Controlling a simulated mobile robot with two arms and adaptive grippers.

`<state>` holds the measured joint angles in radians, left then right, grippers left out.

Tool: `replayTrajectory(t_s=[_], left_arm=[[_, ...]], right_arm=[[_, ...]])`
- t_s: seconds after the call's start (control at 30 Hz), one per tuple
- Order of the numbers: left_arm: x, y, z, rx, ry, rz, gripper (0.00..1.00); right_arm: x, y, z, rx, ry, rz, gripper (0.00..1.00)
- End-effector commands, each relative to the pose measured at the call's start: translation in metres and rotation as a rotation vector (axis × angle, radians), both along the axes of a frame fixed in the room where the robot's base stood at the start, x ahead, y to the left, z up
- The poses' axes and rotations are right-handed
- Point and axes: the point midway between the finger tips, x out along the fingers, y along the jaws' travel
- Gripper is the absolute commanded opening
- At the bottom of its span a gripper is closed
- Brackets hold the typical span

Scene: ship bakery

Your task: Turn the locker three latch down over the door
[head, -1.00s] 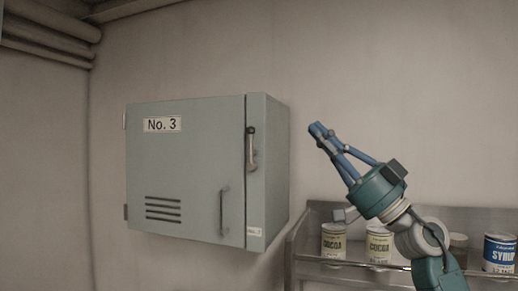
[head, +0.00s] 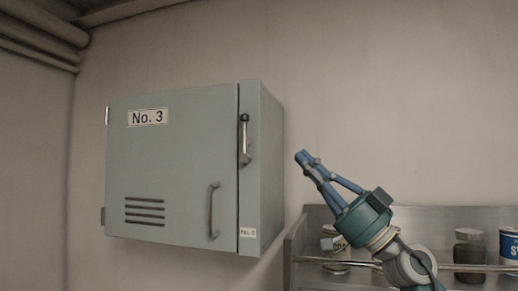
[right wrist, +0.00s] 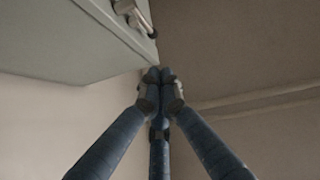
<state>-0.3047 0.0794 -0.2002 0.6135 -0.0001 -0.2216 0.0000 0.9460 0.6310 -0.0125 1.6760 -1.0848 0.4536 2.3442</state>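The grey locker number three (head: 175,190) hangs on the wall in the head view, its door (head: 190,160) flush in its front. The latch (head: 245,140) is on the narrow strip right of the door. It has a dark top end and a paler lower end, and hangs roughly upright beside the door's edge. My right gripper (head: 301,156) is right of the locker, apart from the latch. Its fingertips meet with nothing between them, as the right wrist view (right wrist: 160,75) shows. A metal fitting (right wrist: 136,14) is cut off at that view's top. My left gripper is not in view.
A fixed door handle (head: 213,211) stands out from the door's lower right. A metal shelf (head: 405,212) with a rail and several containers, including a dark jar (head: 468,248), is at lower right. The wall above the shelf is bare.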

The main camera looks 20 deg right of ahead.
Motion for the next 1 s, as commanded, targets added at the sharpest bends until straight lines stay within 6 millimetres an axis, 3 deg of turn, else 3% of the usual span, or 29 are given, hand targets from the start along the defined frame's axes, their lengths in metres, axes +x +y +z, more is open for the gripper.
replayTrajectory(t_s=[0.23, 0.53, 1.0], left_arm=[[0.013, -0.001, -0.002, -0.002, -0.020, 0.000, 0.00], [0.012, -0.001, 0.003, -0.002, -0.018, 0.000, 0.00], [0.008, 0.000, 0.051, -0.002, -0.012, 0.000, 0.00]], right_arm=[[0.000, 0.000, -0.004, 0.000, 0.000, 0.000, 0.00], [0.003, 0.003, 0.003, 0.001, 0.000, 0.001, 0.00], [0.048, 0.049, 0.072, 0.004, -0.001, 0.004, 0.00]])
